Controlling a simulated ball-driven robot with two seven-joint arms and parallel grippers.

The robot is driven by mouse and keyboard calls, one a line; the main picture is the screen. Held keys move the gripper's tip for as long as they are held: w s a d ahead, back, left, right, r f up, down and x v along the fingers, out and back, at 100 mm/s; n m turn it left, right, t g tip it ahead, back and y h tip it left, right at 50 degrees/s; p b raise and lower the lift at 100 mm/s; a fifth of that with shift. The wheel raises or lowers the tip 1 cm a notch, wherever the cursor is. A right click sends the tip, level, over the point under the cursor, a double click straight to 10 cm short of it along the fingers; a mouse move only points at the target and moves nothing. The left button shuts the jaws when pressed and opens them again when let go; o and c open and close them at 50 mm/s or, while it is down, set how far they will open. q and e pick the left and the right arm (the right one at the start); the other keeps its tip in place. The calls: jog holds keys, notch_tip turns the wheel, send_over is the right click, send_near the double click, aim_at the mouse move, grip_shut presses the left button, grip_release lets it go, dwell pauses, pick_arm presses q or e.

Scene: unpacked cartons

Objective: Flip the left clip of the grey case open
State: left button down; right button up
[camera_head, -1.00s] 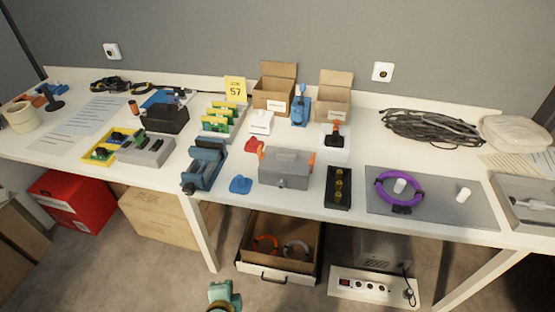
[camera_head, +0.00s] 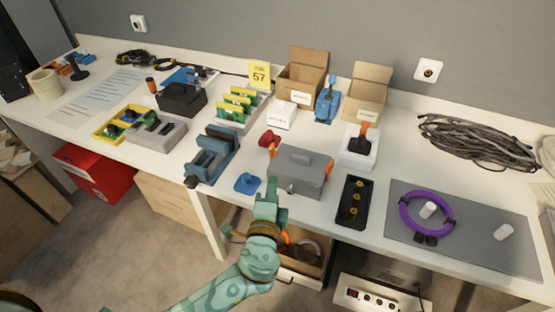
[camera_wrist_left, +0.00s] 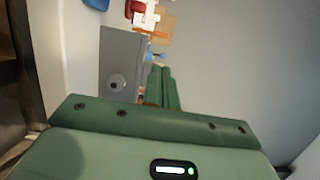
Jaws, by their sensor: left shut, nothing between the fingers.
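The grey case (camera_head: 299,172) stands closed near the front edge of the bench, with a handle on its lid and a round knob on its front. Its orange left clip (camera_head: 272,151) is at the left end of the case; another orange clip shows at the right end. My left gripper (camera_head: 271,184) is shut and empty, in front of the case's left front corner in the head view. I cannot tell whether it touches the case. In the left wrist view, the shut fingers (camera_wrist_left: 161,86) are beside the grey case (camera_wrist_left: 118,62). My right gripper is out of view.
A blue knob-like part (camera_head: 247,183) lies left of the case, with a blue vise (camera_head: 212,155) beyond it. A black tray (camera_head: 353,202) is close on the right. A red part (camera_head: 269,137) and a white box (camera_head: 281,116) stand behind. An open drawer is below.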

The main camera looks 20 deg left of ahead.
aim_at(269, 150)
pick_arm(q)
jog(key=b+x, duration=0.1)
jog(key=x, duration=0.9)
jog(key=shift+a+r+n, duration=0.15)
jog(key=shift+a+n, duration=0.2)
jog(key=shift+n, duration=0.45)
jog(key=shift+a+r+n+g, duration=0.1)
jog(key=shift+a+n+g, duration=0.2)
jog(key=shift+n, duration=0.1)
jog(key=shift+a+r+n+g+h+p, duration=0.15)
jog(key=shift+a+n+g+h+p, duration=0.3)
jog(key=shift+n, duration=0.65)
jog(key=a+n+p, duration=0.1)
jog(key=n, duration=0.1)
jog(key=shift+a+n, duration=0.4)
jog(key=shift+f, duration=0.2)
jog(key=shift+a, duration=0.1)
